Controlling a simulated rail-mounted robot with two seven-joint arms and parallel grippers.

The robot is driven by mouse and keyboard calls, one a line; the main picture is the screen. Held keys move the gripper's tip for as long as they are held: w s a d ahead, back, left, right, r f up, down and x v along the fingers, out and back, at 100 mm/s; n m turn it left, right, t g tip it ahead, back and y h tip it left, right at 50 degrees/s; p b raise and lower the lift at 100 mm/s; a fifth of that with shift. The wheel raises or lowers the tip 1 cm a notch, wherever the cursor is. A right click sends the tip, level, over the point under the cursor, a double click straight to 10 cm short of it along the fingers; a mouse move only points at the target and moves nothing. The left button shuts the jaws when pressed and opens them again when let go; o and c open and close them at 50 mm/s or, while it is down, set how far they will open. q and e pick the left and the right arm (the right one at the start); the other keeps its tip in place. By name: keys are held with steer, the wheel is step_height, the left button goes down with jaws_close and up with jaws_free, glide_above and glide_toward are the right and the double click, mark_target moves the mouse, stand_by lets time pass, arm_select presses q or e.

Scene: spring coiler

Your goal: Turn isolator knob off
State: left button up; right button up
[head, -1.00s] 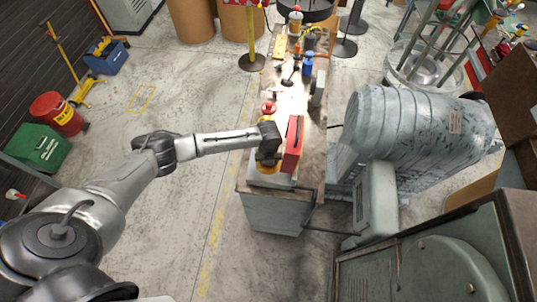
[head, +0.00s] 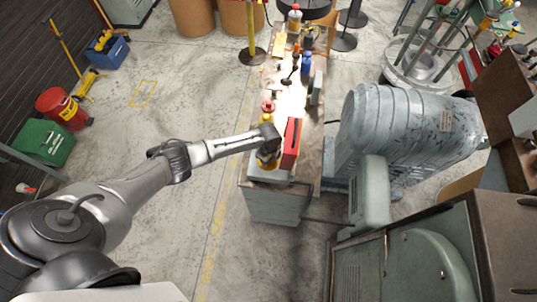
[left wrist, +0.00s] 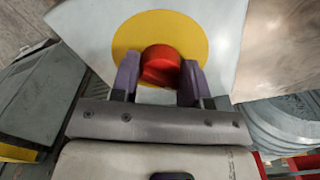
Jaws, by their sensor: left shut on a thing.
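The red isolator knob (left wrist: 160,65) sits on a round yellow plate (left wrist: 130,40) on a pale grey panel (left wrist: 85,25) in the left wrist view. My left gripper (left wrist: 160,75) has one finger on each side of the knob and is shut on it. In the head view my left gripper (head: 268,152) is at the near end of the long bench, and it largely hides the knob; only a bit of yellow shows beside it. The knob's exact turn angle is hard to tell. My right gripper is in neither view.
A red box (head: 291,143) stands just right of my left gripper. A red-topped part (head: 268,107) and a blue bottle (head: 306,62) are farther along the bench. A large grey ribbed machine (head: 400,130) stands to the right.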

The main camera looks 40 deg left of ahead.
arm_select(q)
steer(key=shift+r+n, duration=0.1)
steer(key=shift+n, duration=0.5)
steer(key=shift+p, duration=0.3)
steer(key=o, duration=0.9)
steer(key=shift+r+p, duration=0.45)
steer(key=shift+r, duration=6.4)
